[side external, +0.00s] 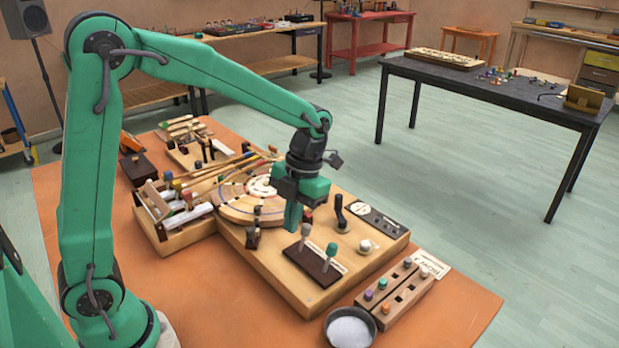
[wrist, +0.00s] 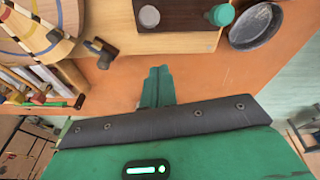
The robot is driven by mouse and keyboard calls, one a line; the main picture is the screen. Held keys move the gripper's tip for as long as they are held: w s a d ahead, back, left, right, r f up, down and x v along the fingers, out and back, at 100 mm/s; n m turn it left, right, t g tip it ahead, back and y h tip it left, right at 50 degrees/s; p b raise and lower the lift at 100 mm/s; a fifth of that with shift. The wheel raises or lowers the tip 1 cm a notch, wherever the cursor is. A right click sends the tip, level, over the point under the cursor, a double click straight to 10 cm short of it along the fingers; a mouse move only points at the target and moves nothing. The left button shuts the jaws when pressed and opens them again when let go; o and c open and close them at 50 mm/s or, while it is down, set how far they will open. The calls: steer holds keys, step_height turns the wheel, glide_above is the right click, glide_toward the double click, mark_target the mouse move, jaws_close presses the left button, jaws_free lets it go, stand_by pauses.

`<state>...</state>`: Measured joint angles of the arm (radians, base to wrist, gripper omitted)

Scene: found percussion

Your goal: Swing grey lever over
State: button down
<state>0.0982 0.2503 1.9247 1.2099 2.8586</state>
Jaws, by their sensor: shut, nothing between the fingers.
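The grey lever (side external: 305,231) stands upright with a light grey knob on a dark base plate (side external: 312,263) on the wooden board. Its round knob also shows in the wrist view (wrist: 149,16), near the top edge. The teal-knobbed lever (side external: 331,251) stands beside it on the same plate, and its knob is at the right in the wrist view (wrist: 221,14). My gripper (side external: 292,227) is shut and empty, pointing down just left of the grey lever in the side view. In the wrist view its fingertips (wrist: 158,72) are below the grey knob in the picture.
A black upright lever (side external: 340,213) and a white knob (side external: 365,246) stand to the right on the board. A round striped disc (side external: 238,205) lies behind left. A metal bowl (side external: 350,328) and a wooden block with coloured pegs (side external: 395,297) sit in front.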

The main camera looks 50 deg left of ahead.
mark_target(309, 225)
steer(key=w+r, duration=0.6)
steer(key=r, duration=0.1)
steer(key=shift+w+a+r, duration=0.2)
steer(key=shift+a+r, duration=0.05)
steer(key=shift+a, duration=0.05)
stand_by(0.3)
steer(key=s+a+r+n+t, duration=0.1)
steer(key=s+n+t, duration=0.3)
steer(key=s+n, duration=0.6)
steer(key=s+a+r+n+t, duration=0.1)
steer(key=s+n+t, duration=0.3)
steer(key=s+n, duration=0.6)
steer(key=a+n, duration=0.1)
steer(key=n, duration=1.2)
steer(key=shift+r+n, duration=0.3)
steer(key=shift+n, duration=0.1)
